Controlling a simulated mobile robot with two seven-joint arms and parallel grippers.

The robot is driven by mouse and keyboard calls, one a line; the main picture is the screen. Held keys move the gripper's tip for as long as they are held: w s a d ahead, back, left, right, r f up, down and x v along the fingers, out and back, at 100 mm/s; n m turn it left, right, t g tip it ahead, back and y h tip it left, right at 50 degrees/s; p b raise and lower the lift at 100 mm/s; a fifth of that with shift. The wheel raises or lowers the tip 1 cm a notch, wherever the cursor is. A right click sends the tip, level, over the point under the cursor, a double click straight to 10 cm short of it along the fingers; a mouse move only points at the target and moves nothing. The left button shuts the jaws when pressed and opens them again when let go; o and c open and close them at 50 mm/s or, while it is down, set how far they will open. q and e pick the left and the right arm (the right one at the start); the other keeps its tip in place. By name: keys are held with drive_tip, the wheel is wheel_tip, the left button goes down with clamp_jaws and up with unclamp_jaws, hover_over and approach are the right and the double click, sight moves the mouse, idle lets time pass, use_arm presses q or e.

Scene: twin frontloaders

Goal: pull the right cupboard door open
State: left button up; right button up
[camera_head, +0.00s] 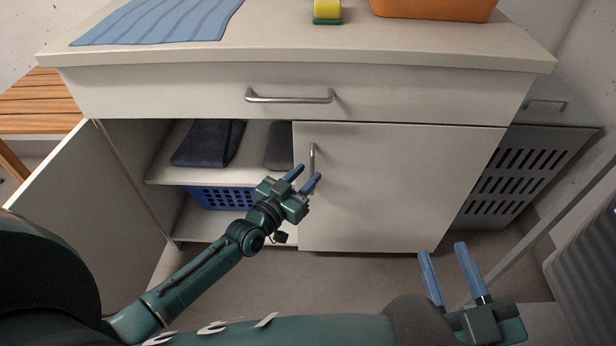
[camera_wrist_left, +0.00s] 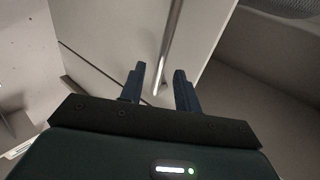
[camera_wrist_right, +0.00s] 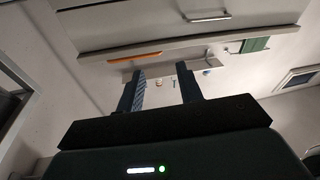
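The right cupboard door (camera_head: 390,190) is white and closed, with a vertical metal handle (camera_head: 312,160) near its left edge. My left gripper (camera_head: 309,178) is open at the lower part of this handle. In the left wrist view the handle (camera_wrist_left: 168,50) runs between the two blue fingers (camera_wrist_left: 160,85), with a gap to each finger. My right gripper (camera_head: 450,262) is open and empty, low in front of the door's right side. It also shows open in the right wrist view (camera_wrist_right: 160,90).
The left cupboard door (camera_head: 90,200) stands open, showing a shelf with dark folded cloth (camera_head: 208,143) and a blue basket (camera_head: 220,197). A drawer (camera_head: 200,92) is shut above. A grey hamper (camera_head: 520,165) stands right of the cabinet. An orange box (camera_head: 435,9) sits on top.

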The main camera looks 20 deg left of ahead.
use_arm(q)
drive_tip(key=shift+x, duration=0.85)
drive_tip(key=shift+c, duration=0.2)
clamp_jaws()
